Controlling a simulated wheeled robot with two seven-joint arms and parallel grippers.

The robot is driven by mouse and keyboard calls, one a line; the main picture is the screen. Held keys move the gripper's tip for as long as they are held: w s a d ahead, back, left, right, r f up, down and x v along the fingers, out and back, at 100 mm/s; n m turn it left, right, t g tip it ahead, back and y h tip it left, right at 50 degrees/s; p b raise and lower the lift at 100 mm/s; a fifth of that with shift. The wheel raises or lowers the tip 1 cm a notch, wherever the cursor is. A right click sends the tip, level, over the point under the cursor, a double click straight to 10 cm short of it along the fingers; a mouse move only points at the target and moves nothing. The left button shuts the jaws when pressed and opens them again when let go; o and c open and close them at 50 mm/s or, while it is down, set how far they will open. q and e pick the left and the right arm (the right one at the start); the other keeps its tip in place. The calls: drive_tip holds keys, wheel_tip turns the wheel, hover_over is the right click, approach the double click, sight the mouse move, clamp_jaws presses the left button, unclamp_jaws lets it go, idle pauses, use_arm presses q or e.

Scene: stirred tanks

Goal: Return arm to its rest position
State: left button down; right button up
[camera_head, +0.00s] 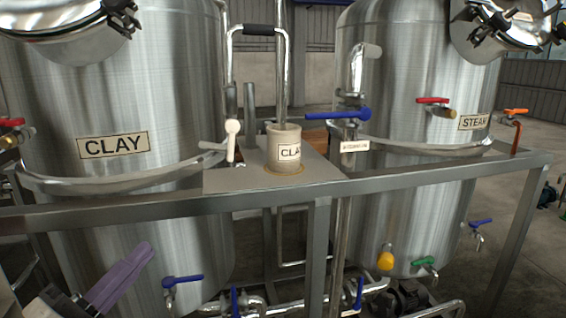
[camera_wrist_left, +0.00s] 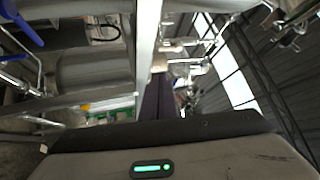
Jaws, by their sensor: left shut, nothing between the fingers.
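My left gripper (camera_head: 143,251) shows at the lower left of the head view, its purple fingers closed together and empty. The fingers point up and to the right, in front of the lower part of the left tank (camera_head: 190,100), below the grey frame rail. In the left wrist view the dark purple fingers (camera_wrist_left: 157,97) also show together, with nothing between them. My right gripper is not in view.
A grey rail (camera_head: 250,199) crosses in front of the tanks. A blue-handled valve (camera_head: 184,281) is right of my left gripper. Pipes run along the bottom.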

use_arm(q)
wheel_tip(320, 180, down, 13)
drive_tip(key=s+a+n+g+y+p, duration=0.1)
drive_tip(key=s+n+g+y, duration=0.1)
drive_tip(key=n+y, duration=0.65)
drive_tip(key=s+d+f+n+g+p, duration=0.1)
drive_tip(key=s+d+f+n+g, duration=0.2)
drive_tip(key=s+f, duration=0.3)
drive_tip(key=s+d+f+n+g+h, duration=0.1)
drive_tip(key=s+d+f+n+g, duration=0.1)
drive_tip(key=s+f, duration=0.4)
drive_tip(key=s+d+f+n+g+p, duration=0.1)
drive_tip(key=s+d+f+n+g, duration=0.2)
drive_tip(key=s+f+n, duration=0.3)
wheel_tip(320, 180, down, 5)
drive_tip(key=shift+s+d+n+g+p, duration=0.35)
drive_tip(key=shift+s+d, duration=0.15)
drive_tip(key=shift+d, duration=0.15)
